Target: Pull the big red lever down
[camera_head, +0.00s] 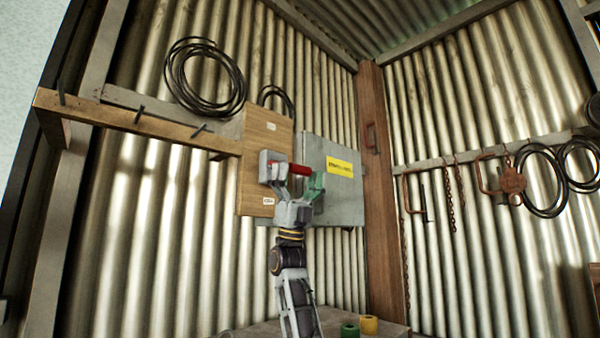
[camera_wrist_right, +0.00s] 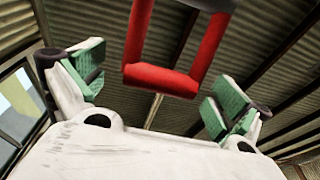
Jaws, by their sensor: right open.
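The big red lever (camera_head: 300,169) sticks out to the right from a grey switch housing (camera_head: 266,167) on a wooden board (camera_head: 262,130). In the right wrist view its red U-shaped handle (camera_wrist_right: 160,79) fills the upper middle, with the crossbar nearest me. My right gripper (camera_head: 293,186) is raised just in front of and below the lever. It is open and empty, with its green finger pads (camera_wrist_right: 160,88) spread on either side of the handle. I see a gap between the handle and each pad. My left gripper is not in view.
A grey metal box (camera_head: 333,200) with a yellow label stands right beside the board. A wooden rail (camera_head: 150,124) with pegs runs left. Black cable coils (camera_head: 205,78) and chains hang on the walls. Green (camera_head: 350,330) and yellow (camera_head: 369,324) rolls sit on a surface below.

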